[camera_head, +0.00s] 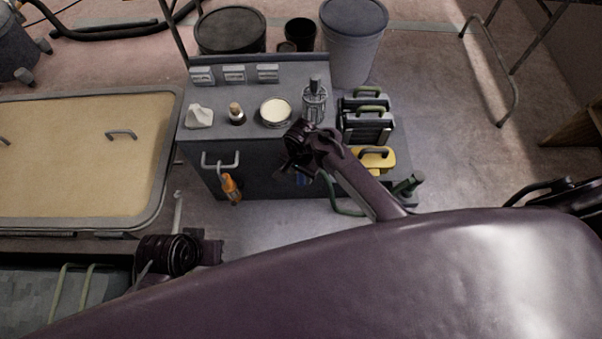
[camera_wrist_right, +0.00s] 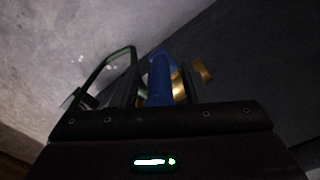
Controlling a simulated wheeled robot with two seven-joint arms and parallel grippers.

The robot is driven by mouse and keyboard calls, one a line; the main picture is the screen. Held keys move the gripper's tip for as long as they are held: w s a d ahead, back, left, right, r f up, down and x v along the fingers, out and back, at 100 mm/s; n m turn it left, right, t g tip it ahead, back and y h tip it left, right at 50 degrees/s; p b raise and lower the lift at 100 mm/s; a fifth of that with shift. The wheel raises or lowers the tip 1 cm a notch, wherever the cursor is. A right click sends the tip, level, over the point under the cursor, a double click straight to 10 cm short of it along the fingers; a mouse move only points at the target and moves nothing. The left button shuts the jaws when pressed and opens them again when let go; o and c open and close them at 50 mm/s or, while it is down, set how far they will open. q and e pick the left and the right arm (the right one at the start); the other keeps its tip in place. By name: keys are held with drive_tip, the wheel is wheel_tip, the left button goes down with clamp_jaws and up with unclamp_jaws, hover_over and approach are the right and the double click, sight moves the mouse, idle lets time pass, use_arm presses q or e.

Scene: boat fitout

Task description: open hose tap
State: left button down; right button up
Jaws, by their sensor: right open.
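The hose tap shows in the right wrist view as a blue handle (camera_wrist_right: 160,80) with a brass body (camera_wrist_right: 178,84) beside it. In the head view only a bit of the blue handle (camera_head: 303,179) shows, low on the front of the dark cabinet; my right arm hides the rest. My right gripper (camera_head: 292,168) is at the tap. In the right wrist view its open fingers (camera_wrist_right: 160,92) stand on either side of the blue handle; I cannot tell whether they touch it. Part of my left arm's end (camera_head: 180,254) shows at lower left; its fingers cannot be made out.
The dark cabinet (camera_head: 258,183) carries a tin (camera_head: 276,112), a wire-caged item (camera_head: 314,101) and small pieces. An orange-handled tool (camera_head: 231,188) hangs at its front. Yellow and black cases (camera_head: 372,160) stand right of it. A green hose (camera_head: 345,209) runs near my right arm.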

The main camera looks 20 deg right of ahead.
clamp_jaws()
idle(0.3)
